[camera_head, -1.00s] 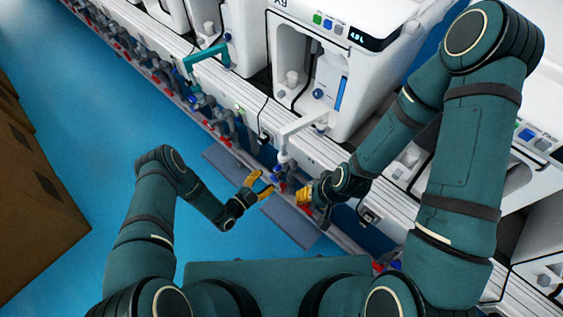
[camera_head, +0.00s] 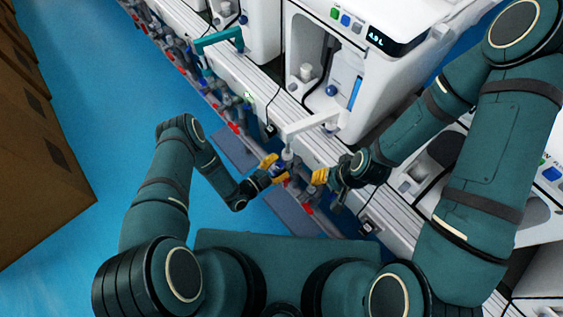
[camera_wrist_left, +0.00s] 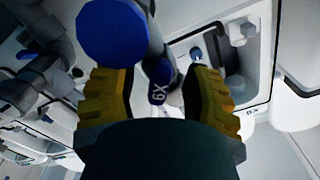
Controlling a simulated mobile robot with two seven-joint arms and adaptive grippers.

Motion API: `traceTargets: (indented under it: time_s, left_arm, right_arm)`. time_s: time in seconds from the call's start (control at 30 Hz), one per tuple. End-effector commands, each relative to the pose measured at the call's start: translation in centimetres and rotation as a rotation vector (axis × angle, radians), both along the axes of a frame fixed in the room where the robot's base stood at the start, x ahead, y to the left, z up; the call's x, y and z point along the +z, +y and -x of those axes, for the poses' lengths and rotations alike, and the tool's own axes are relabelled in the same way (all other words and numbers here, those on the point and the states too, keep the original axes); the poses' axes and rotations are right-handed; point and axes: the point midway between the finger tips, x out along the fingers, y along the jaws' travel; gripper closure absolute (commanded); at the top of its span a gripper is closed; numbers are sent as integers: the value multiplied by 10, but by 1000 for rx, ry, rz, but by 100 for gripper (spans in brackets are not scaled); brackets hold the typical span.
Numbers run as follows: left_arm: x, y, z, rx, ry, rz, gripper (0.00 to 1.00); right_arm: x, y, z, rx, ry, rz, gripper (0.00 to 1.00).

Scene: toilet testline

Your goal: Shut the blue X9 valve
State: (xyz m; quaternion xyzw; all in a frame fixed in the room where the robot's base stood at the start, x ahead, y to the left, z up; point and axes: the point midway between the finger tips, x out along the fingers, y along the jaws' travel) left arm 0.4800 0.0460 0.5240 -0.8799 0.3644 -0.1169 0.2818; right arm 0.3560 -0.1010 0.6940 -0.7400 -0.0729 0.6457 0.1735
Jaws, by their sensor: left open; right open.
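The blue X9 valve (camera_head: 278,171) is on the pipe row below the bench front, small and partly covered by my left gripper in the head view. In the left wrist view its dark blue lever marked X9 (camera_wrist_left: 160,84) lies between the two yellow fingers, with a gap on each side. My left gripper (camera_head: 272,168) is open at the valve; its yellow fingers also show in the left wrist view (camera_wrist_left: 165,95). My right gripper (camera_head: 319,177) is open and empty, just right of the valve and apart from it.
A round blue knob (camera_wrist_left: 113,32) is close above the left finger in the wrist view. Red valve handles (camera_head: 236,128) line the pipe row. A white machine (camera_head: 340,85) stands on the bench behind. Brown boxes (camera_head: 45,150) are at the left; the blue floor between is clear.

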Motion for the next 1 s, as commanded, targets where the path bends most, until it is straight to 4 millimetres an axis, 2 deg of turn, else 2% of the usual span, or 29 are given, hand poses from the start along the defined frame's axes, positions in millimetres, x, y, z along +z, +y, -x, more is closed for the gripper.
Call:
traceTargets:
  time_s: [0.2,0.23,0.3,0.37,1.0]
  left_arm:
    - [0,0,0,0,0,0,52]
    - [0,0,0,0,0,0,56]
    - [0,0,0,0,0,0,81]
    - [0,0,0,0,0,0,100]
    - [0,-1,0,0,-88,-88,100]
  right_arm:
    - [0,0,0,0,0,0,53]
    - [0,0,0,0,0,0,53]
    - [0,0,0,0,0,0,53]
    - [0,0,0,0,0,0,53]
    - [1,0,0,0,1,0,53]
